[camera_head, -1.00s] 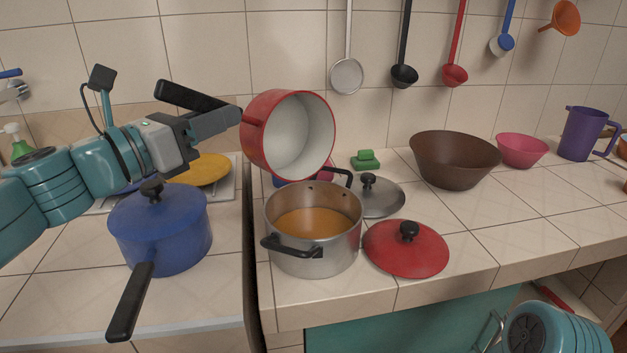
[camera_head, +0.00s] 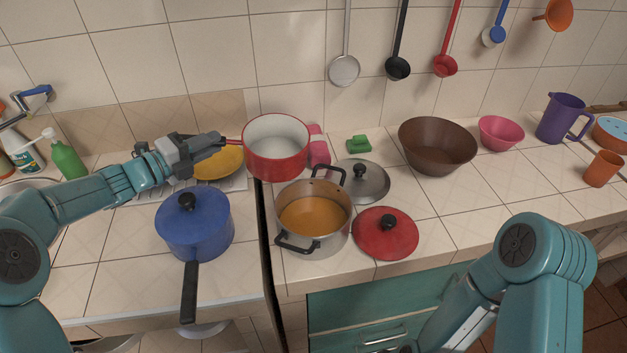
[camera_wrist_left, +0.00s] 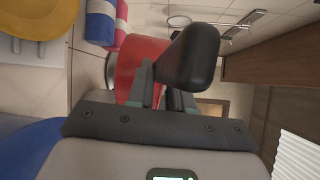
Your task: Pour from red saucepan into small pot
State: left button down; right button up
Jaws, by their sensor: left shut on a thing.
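The red saucepan (camera_head: 277,168) is upright with a white, empty-looking inside, just behind the small pot in the head view. My left gripper (camera_head: 222,140) is shut on the saucepan's handle at its left side. In the left wrist view, the red saucepan (camera_wrist_left: 136,62) shows beyond the black handle end (camera_wrist_left: 188,58) at the jaws. I cannot tell whether the pan's base touches the counter. The small steel pot (camera_head: 318,240) stands open on the counter with orange-brown liquid (camera_head: 314,215) in it. My right arm is at lower right; its gripper is out of view.
A blue lidded saucepan (camera_head: 195,235) stands left of the small pot, handle toward me. A red lid (camera_head: 385,240) and a steel lid (camera_head: 372,185) lie right of the pot. A brown bowl (camera_head: 437,150) is further right. A pink-topped container (camera_head: 318,148) stands beside the red saucepan.

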pick_arm(q)
jog(key=shift+n, duration=0.8)
jog(key=w+a+f+p, duration=0.1)
jog(key=w+a+f, duration=0.1)
jog(key=w, duration=0.1)
jog(key=shift+a+f+p, duration=0.1)
jog(key=shift+f+p, duration=0.2)
jog(key=shift+p, duration=0.05)
pick_arm(e)
notch_tip(320, 180, up, 3)
jog(key=shift+f, duration=0.1)
pick_arm(q)
notch_tip(320, 180, up, 5)
jog(key=p, duration=0.2)
jog(key=shift+s+p, duration=0.15)
jog(key=shift+p, duration=0.15)
pick_arm(e)
notch_tip(320, 180, up, 3)
jog(key=shift+f, duration=0.15)
pick_arm(q)
jog(key=shift+f, duration=0.1)
jog(key=shift+s, duration=0.1)
pick_arm(e)
jog(key=shift+s, duration=0.1)
